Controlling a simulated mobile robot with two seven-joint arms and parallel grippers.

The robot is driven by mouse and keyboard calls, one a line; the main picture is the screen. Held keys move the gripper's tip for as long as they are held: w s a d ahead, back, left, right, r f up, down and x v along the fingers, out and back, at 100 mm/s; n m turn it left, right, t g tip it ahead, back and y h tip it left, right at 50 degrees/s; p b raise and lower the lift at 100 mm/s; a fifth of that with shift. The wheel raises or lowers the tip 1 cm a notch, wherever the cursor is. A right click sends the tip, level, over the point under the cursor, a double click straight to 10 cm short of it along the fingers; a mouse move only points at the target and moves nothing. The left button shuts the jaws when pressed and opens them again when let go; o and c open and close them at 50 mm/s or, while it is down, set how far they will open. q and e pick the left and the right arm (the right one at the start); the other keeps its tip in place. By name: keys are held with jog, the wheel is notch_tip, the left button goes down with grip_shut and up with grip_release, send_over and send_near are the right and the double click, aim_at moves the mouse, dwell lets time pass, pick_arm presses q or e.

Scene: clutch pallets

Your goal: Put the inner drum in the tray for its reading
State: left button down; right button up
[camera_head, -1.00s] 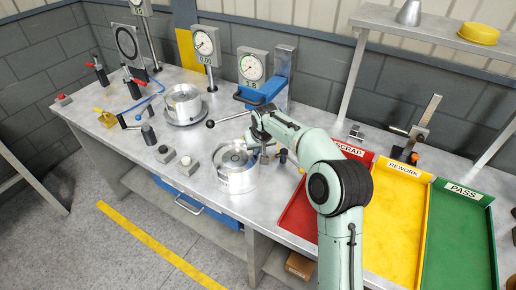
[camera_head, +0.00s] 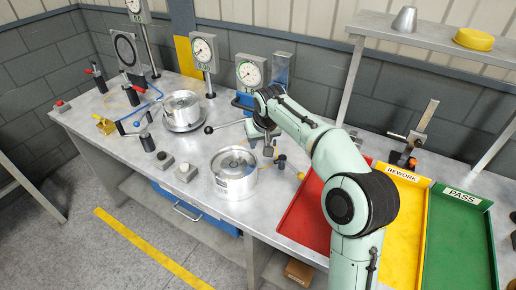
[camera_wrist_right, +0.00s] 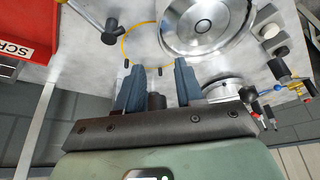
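Two silver drums show in the head view; I cannot tell which is the inner one. The near drum (camera_head: 234,176) stands upright on the bench, and the far drum (camera_head: 182,108) sits on a round base. The near drum also shows at the top of the right wrist view (camera_wrist_right: 207,24). My right gripper (camera_head: 268,149) is low over the bench, right of the near drum and apart from it. In the wrist view its fingers (camera_wrist_right: 158,88) are apart, with a dark cylindrical part between them, not clearly gripped. Red (camera_head: 306,218), yellow (camera_head: 402,240) and green (camera_head: 459,240) trays are at right.
Dial gauges (camera_head: 203,50) (camera_head: 249,72) stand along the back. A black-knobbed part (camera_head: 281,160) is close to the right gripper. Small blocks (camera_head: 186,172) lie left of the near drum. A shelf (camera_head: 430,33) overhangs the trays' far side.

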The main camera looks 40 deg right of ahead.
jog(key=v, duration=0.3)
dwell(0.6)
